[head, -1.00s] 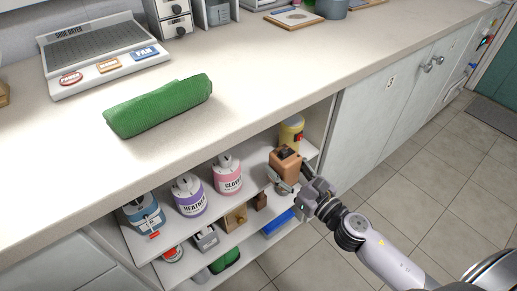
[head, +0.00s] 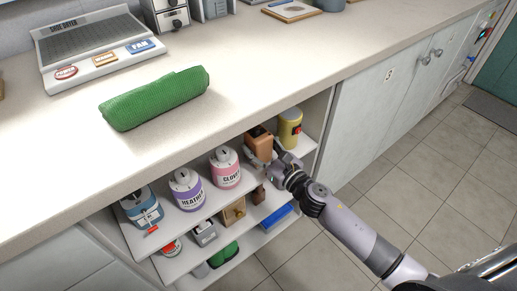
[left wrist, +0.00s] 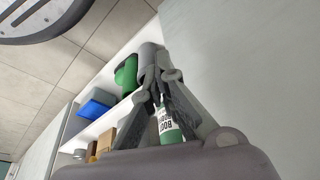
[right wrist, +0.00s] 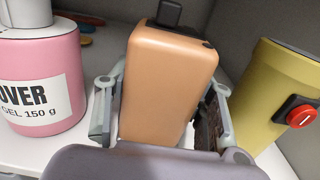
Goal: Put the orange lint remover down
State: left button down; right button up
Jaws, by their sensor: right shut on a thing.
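The orange lint remover (head: 259,143) is a boxy orange-brown block with a dark knob on top. It stands upright at the upper shelf, between the pink CLOVER tin (head: 225,168) and a yellow canister (head: 290,128). My right gripper (head: 271,160) is shut on it. In the right wrist view the lint remover (right wrist: 167,85) sits between the two fingers (right wrist: 160,112); its underside is hidden, so I cannot tell whether it touches the shelf. My left gripper (left wrist: 155,88) shows only in its wrist view, its fingers together with nothing clearly held.
The upper shelf (head: 208,208) also bears a purple HEATHER tin (head: 187,190) and a blue-grey container (head: 141,207). Lower shelves hold a blue box (head: 276,218) and small items. The counter edge overhangs the shelf. A green rolled towel (head: 154,97) lies on the counter.

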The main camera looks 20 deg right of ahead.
pick_arm(q)
jog(key=shift+r, duration=0.7)
pick_arm(e)
jog(key=shift+f, duration=0.2)
pick_arm(q)
jog(key=shift+s+r, duration=0.1)
jog(key=shift+r, duration=0.1)
pick_arm(e)
jog(key=shift+f, duration=0.1)
jog(key=o, duration=1.5)
pick_arm(q)
jog(key=shift+r, duration=0.1)
